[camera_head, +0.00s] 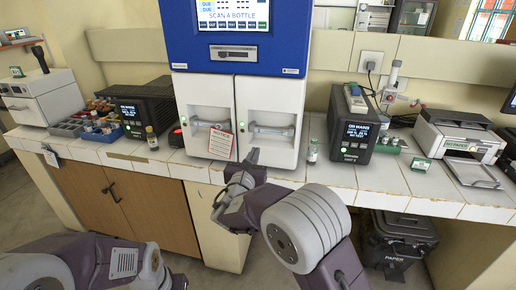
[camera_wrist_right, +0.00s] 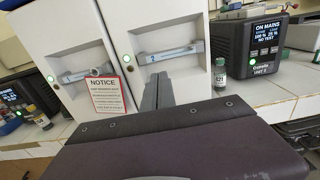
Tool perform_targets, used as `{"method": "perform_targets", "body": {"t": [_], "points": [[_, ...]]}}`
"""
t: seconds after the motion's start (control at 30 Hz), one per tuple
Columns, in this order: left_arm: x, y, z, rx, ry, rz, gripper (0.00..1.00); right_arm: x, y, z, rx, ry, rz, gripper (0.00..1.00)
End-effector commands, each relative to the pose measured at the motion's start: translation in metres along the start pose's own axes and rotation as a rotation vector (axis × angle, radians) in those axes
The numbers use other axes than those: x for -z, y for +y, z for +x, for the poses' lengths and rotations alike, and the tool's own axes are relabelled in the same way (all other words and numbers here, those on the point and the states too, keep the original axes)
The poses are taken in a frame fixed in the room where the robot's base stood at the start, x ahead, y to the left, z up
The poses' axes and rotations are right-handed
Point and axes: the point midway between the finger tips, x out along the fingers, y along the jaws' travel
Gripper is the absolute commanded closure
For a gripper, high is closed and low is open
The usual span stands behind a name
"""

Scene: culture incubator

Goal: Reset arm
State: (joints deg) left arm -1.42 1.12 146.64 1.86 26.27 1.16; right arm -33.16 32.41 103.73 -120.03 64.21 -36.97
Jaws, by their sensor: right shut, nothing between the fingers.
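My right gripper (camera_head: 253,156) is in front of the incubator cabinet's lower right door (camera_head: 268,128), in the middle of the head view. Its fingers are shut together with nothing between them. In the right wrist view the closed fingers (camera_wrist_right: 158,92) point up at the door below its handle (camera_wrist_right: 170,53). I cannot tell whether they touch the door. Both doors of the cabinet look shut. My left arm (camera_head: 90,265) shows at the lower left, and its gripper is not in view.
A red-edged notice (camera_head: 221,143) hangs on the left door. A small bottle (camera_head: 312,151) stands right of the cabinet, beside a dark power unit (camera_head: 352,130). Another bottle (camera_head: 151,138) stands to the left, near a blue tray (camera_head: 103,133) of bottles. A printer (camera_head: 458,137) is at the right.

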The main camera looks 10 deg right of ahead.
Motion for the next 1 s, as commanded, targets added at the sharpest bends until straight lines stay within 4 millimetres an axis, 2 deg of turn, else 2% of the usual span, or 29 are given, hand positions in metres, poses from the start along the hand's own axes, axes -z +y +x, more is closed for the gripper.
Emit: {"method": "perform_targets", "body": {"t": [0.03, 0.17, 0.3, 0.37, 0.47, 0.5, 0.53, 0.57, 0.6, 0.63, 0.7, 0.73, 0.77, 0.8, 0.83, 0.9, 0.97, 1.0], "points": [[0.000, 0.000, 0.001, 0.000, 0.000, 0.000, 0.64, 0.000, 0.001, -0.008, -0.003, 0.001, 0.000, 1.00], [0.000, 0.000, 0.001, 0.000, 0.000, 0.000, 0.64, 0.001, 0.001, -0.020, -0.001, 0.001, 0.000, 1.00], [0.000, 0.000, 0.001, 0.000, 0.000, 0.000, 0.64, 0.000, -0.001, -0.022, 0.002, 0.001, 0.000, 1.00], [0.000, 0.000, -0.004, 0.000, 0.000, 0.000, 0.64, -0.006, -0.008, -0.017, 0.018, 0.000, 0.001, 1.00], [0.002, 0.000, -0.023, 0.000, 0.000, 0.000, 0.64, -0.045, -0.045, 0.001, 0.090, -0.024, 0.032, 1.00], [0.003, 0.001, -0.034, 0.000, 0.000, 0.000, 0.64, -0.066, -0.071, 0.008, 0.138, -0.034, 0.046, 1.00], [0.004, 0.001, -0.041, 0.000, 0.000, 0.000, 0.64, -0.076, -0.097, 0.011, 0.191, -0.026, 0.061, 1.00], [0.005, 0.001, -0.048, 0.000, 0.000, 0.000, 0.64, -0.081, -0.126, 0.011, 0.255, -0.005, 0.083, 1.00], [0.006, 0.001, -0.056, 0.000, 0.000, 0.000, 0.64, -0.079, -0.165, 0.007, 0.349, 0.047, 0.125, 1.00], [0.006, 0.001, -0.061, 0.000, 0.000, 0.000, 0.64, -0.074, -0.192, 0.001, 0.421, 0.092, 0.169, 1.00], [0.007, 0.001, -0.073, 0.000, 0.000, 0.000, 0.64, -0.053, -0.250, -0.024, 0.596, 0.210, 0.306, 1.00], [0.008, 0.002, -0.078, 0.000, 0.000, 0.000, 0.64, -0.041, -0.271, -0.040, 0.675, 0.261, 0.382, 1.00], [0.009, 0.002, -0.083, 0.000, 0.000, 0.000, 0.64, -0.028, -0.290, -0.058, 0.757, 0.313, 0.464, 1.00], [0.009, 0.002, -0.090, 0.000, 0.000, 0.000, 0.64, -0.010, -0.309, -0.085, 0.870, 0.379, 0.590, 1.00], [0.010, 0.002, -0.095, 0.000, 0.000, 0.000, 0.64, 0.004, -0.319, -0.108, 0.959, 0.425, 0.696, 1.00], [0.011, 0.002, -0.104, 0.000, 0.000, 0.000, 0.64, 0.037, -0.326, -0.164, 1.176, 0.511, 0.975, 1.00], [0.011, 0.002, -0.108, 0.000, 0.000, 0.000, 0.64, 0.060, -0.315, -0.205, 1.355, 0.551, 1.223, 1.00], [0.011, 0.002, -0.110, 0.000, 0.000, 0.000, 0.64, 0.073, -0.302, -0.228, 1.467, 0.562, 1.382, 1.00]]}}
